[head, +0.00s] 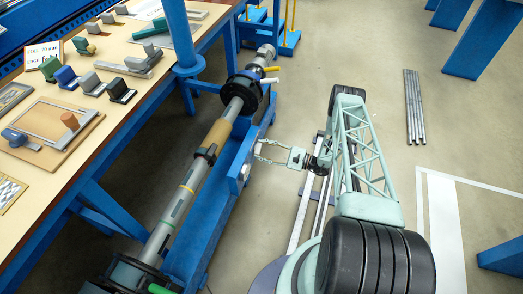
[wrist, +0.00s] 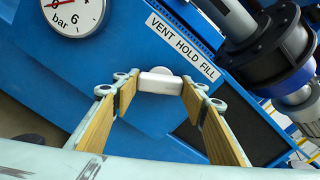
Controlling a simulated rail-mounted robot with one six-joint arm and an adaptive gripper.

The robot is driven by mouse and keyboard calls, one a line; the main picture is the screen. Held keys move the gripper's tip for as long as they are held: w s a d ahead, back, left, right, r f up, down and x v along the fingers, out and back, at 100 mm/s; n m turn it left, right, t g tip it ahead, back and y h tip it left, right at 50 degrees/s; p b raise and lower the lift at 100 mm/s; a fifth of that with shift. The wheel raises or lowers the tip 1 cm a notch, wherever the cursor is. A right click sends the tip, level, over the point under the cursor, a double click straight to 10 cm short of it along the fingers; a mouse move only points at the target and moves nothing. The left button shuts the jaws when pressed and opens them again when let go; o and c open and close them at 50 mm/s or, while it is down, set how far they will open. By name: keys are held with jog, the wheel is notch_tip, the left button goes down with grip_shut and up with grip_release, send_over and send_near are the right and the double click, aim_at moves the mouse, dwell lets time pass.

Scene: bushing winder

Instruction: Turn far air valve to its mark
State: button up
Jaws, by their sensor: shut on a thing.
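The air valve has a pale grey bar handle (wrist: 160,82) with a rounded part behind it, on a blue panel (wrist: 110,65). A white label (wrist: 183,46) reading VENT HOLD FILL lies alongside the handle. My gripper (wrist: 160,92) is shut on the handle, one wood-coloured finger pad at each end of the bar. Which word the handle points to cannot be told. In the head view my gripper (head: 257,150) reaches left to the side of the blue beam (head: 215,205); the handle is too small there to make out.
A round bar gauge (wrist: 74,14) sits on the panel at upper left. A long shaft (head: 178,210) with black collars runs above the beam. A workbench (head: 70,150) with several tools stands at left.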

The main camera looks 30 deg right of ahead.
jog(key=m, duration=0.6)
jog(key=shift+m, duration=0.3)
dwell(0.4)
jog(key=o, duration=0.8)
jog(key=shift+o, duration=0.2)
jog(key=shift+s+d, duration=0.15)
jog(key=v, duration=1.1)
jog(key=shift+s+d, duration=0.2)
jog(key=shift+d, duration=0.05)
jog(key=shift+r, duration=0.1)
